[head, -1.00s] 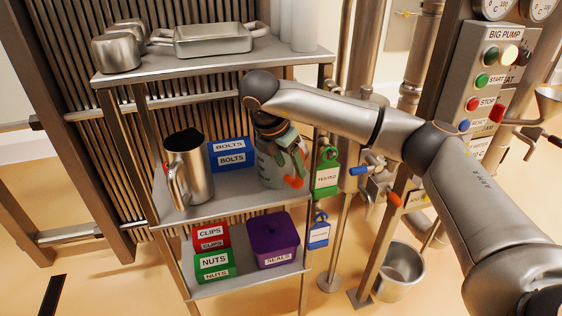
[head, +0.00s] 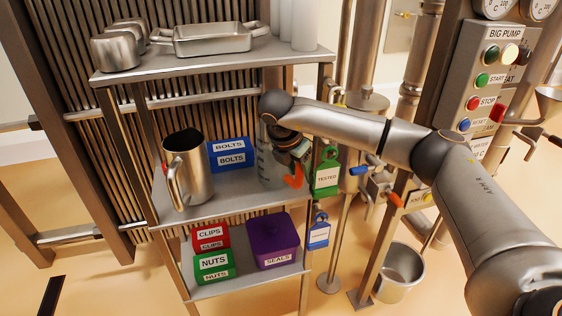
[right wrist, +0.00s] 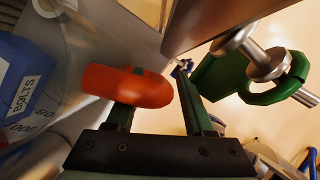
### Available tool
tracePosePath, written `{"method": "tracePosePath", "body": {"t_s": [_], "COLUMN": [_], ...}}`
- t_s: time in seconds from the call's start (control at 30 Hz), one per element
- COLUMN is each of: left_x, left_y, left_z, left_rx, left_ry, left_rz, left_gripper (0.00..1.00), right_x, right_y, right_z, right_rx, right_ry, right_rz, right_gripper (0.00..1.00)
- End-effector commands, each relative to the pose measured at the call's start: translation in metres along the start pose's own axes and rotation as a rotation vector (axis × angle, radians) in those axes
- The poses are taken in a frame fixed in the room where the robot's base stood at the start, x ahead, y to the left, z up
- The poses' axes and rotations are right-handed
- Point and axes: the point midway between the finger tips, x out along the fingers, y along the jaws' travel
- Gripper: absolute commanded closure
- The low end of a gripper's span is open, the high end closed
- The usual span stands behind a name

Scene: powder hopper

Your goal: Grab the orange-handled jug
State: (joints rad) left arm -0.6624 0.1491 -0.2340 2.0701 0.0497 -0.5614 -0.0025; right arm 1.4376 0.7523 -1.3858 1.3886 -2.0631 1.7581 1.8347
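The clear jug (head: 266,160) with measuring marks stands on the middle shelf at its right end. Its orange handle (head: 294,178) faces the front right. My right gripper (head: 291,158) is at the jug's handle side, its dark fingers just above the handle and partly hiding the jug. In the right wrist view the fingers (right wrist: 155,82) are apart. The orange handle (right wrist: 126,86) crosses over the left finger and reaches into the gap towards the right finger. I cannot tell whether they touch. My left gripper is not in view.
A steel pitcher (head: 188,172) and a blue BOLTS bin (head: 231,154) share the middle shelf (head: 225,196). A green TESTED tag (head: 327,172) hangs close to the right of my gripper. The upper shelf (head: 210,64) lies above. Several bins stand below.

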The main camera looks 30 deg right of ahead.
Motion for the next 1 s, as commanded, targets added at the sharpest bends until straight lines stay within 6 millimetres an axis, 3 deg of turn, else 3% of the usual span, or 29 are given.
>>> {"method": "tracePosePath", "body": {"t_s": [0.07, 0.43, 1.0], "left_x": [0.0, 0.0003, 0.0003], "left_y": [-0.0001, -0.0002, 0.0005], "left_z": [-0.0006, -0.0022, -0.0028], "left_rx": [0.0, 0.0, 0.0], "left_ry": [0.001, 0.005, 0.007], "left_rz": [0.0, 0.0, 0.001], "left_gripper": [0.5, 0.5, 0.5], "right_x": [-0.0003, -0.0006, -0.0015], "right_y": [0.0001, 0.0002, 0.0006], "right_z": [-0.0001, -0.0003, 0.0], "right_rx": [0.0, -0.001, 0.0], "right_ry": [0.0, 0.0, 0.0], "right_rz": [0.0, 0.001, 0.002], "right_gripper": [0.57, 0.99, 1.0]}}
